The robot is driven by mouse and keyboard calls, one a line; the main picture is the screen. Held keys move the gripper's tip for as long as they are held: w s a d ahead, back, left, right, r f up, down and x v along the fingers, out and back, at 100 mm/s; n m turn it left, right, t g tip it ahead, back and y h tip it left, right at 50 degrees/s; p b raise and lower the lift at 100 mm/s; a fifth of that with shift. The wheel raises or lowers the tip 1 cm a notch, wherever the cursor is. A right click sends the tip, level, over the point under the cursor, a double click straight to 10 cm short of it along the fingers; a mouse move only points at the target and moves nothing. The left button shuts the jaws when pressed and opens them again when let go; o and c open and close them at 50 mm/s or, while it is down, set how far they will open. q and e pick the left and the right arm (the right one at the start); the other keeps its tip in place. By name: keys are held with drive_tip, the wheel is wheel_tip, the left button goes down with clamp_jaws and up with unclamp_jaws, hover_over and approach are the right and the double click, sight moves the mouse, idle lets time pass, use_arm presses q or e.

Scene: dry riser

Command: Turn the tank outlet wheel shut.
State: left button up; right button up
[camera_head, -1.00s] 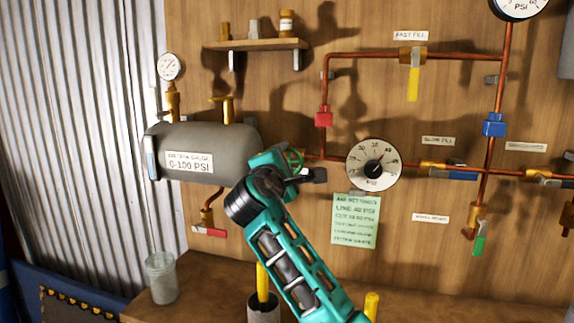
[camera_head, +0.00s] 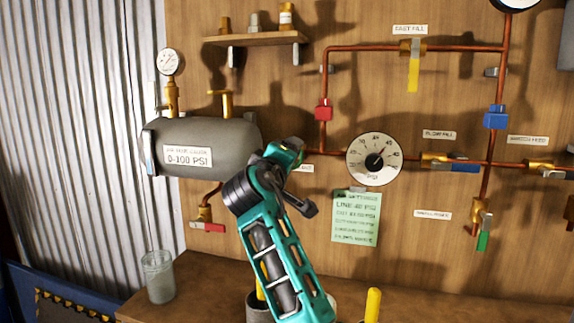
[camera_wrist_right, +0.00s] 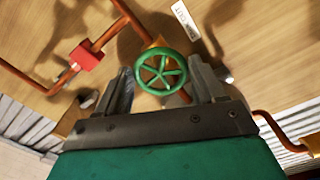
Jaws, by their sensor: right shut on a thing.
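The tank outlet wheel is a small green handwheel with spokes (camera_wrist_right: 162,72), seen face-on in the right wrist view. My right gripper (camera_wrist_right: 164,82) has one grey finger on each side of its rim and is shut on it. In the head view my teal right arm reaches up from below, and its wrist hides the wheel and fingertips. The grey tank (camera_head: 205,147), labelled 0-100 PSI, is just left of the wrist. My left gripper is in neither current view.
A round dial gauge (camera_head: 374,160) is right of my wrist, its needle pointing upper right. A green note (camera_head: 357,217) hangs below it. Copper pipes with red (camera_head: 323,110) and blue (camera_head: 495,116) blocks cross the board. A glass jar (camera_head: 158,277) stands on the bench.

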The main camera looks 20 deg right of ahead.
drive_tip(key=shift+f+m, duration=0.15)
drive_tip(key=shift+m, duration=0.45)
drive_tip(key=shift+b, duration=0.3)
drive_tip(key=shift+m, duration=0.3)
drive_tip(key=o, duration=1)
drive_tip(key=shift+a, duration=0.1)
drive_tip(key=v, duration=1.2)
drive_tip(key=shift+s+a, duration=0.2)
drive_tip(key=shift+s, duration=0.15)
